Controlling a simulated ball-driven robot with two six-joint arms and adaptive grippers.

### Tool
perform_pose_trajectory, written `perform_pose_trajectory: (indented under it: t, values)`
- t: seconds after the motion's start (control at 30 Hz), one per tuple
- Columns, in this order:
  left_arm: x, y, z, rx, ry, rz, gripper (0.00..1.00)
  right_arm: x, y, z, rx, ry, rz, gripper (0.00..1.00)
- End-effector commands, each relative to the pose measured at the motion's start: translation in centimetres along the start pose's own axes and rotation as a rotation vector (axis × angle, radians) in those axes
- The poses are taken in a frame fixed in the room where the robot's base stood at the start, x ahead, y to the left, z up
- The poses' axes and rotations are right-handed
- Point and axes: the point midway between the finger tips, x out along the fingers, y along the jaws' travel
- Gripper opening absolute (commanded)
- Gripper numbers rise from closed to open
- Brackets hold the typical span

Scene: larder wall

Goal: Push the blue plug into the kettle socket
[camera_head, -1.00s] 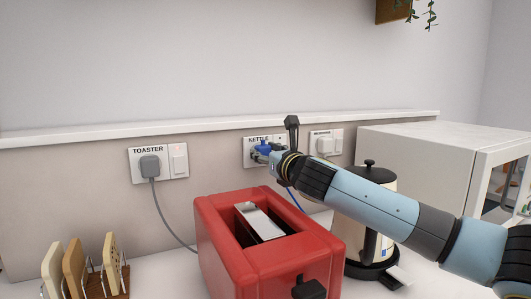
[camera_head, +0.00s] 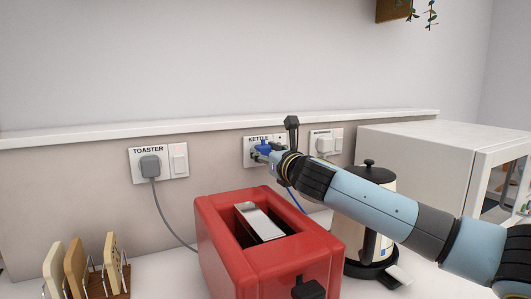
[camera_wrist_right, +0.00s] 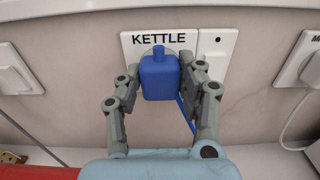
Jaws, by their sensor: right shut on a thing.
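The blue plug (camera_head: 263,147) is at the kettle socket (camera_head: 250,154) on the wall, with a blue cord (camera_head: 296,200) hanging below it. In the right wrist view the blue plug (camera_wrist_right: 159,77) sits between both fingers of my right gripper (camera_wrist_right: 160,80), which is shut on it. The plug covers the middle of the kettle socket plate (camera_wrist_right: 139,44), just below the KETTLE label. Its pins are hidden, so I cannot tell how deep it sits. My left gripper is out of view.
A red toaster (camera_head: 304,247) stands below my right arm. A kettle (camera_head: 377,187) is behind the arm, beside a white microwave (camera_head: 420,145). The toaster plug (camera_head: 150,165) and a white plug (camera_head: 325,146) sit in neighbouring sockets. A toast rack (camera_head: 122,283) is at lower left.

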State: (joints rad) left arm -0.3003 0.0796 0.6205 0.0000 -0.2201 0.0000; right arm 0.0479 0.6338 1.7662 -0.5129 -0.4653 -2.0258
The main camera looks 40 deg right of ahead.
Motion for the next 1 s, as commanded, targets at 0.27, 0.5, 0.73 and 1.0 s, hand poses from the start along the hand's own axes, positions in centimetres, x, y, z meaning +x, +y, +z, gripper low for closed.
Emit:
perform_pose_trajectory:
  t: [0.27, 0.5, 0.73, 1.0]
  values:
    - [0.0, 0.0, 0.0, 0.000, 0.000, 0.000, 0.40, 0.1, 0.0, 0.0, 0.001, 0.000, 0.000, 0.10]
    - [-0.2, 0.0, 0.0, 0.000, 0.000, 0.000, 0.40, 0.5, 0.0, 0.1, 0.001, -0.001, -0.001, 0.10]
    - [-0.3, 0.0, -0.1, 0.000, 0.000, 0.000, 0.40, 0.9, 0.0, 0.0, 0.001, 0.000, -0.001, 0.10]
    - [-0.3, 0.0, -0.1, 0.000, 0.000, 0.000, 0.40, 1.1, 0.0, 0.0, 0.000, 0.000, -0.001, 0.63]
